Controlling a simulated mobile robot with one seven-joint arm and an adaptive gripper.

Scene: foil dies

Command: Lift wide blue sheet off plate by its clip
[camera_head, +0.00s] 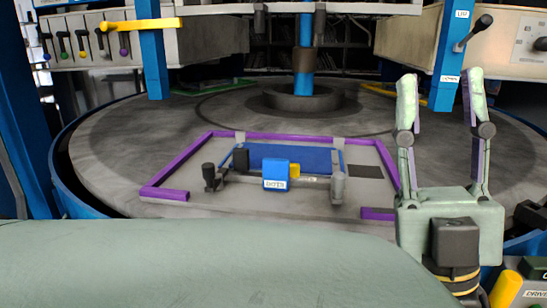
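A wide blue sheet (312,158) lies flat on a grey plate (215,160) on the round table. A blue block (276,176) with a white label and a small yellow piece (294,170) sits at the sheet's front edge. I cannot tell which of these is the clip. A dark bar with end knobs runs along that edge. My gripper (440,92) is at the right with its two fingers upright, well apart and empty. It appears to the right of the sheet, not touching it.
Purple strips (166,193) partly frame the plate. A grey post (338,188) stands at the bar's right end. A central blue column (304,50) rises behind. A panel with levers (90,45) is at back left. Bare table (110,150) shows left of the plate.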

